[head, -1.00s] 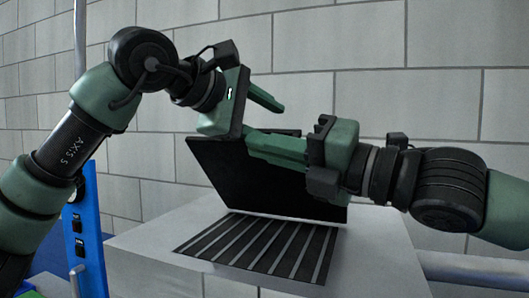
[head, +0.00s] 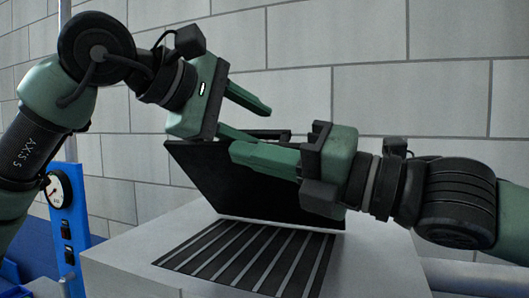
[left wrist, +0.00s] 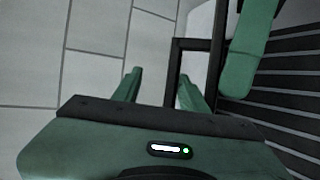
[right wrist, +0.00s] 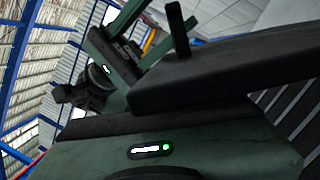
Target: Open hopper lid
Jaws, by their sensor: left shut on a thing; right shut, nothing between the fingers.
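The black hopper lid (head: 215,178) stands raised and tilted at the back of the slatted hopper opening (head: 245,255) in the head view. A dark frame-like handle (left wrist: 174,70) shows in the left wrist view. My left gripper (head: 248,118) is at the lid's upper edge, its fingers apart, with one leg of the handle appearing between them. My right gripper (head: 240,154) is shut and empty, its fingers lying across the lid's front face; I cannot tell if they touch it. In the right wrist view the lid (right wrist: 230,75) fills the upper right, with a dark post on it.
The opening sits in a pale grey housing top (head: 130,255). A blue post (head: 68,220) with a gauge stands at the left. A block wall (head: 400,90) is close behind. The slats look clear of objects.

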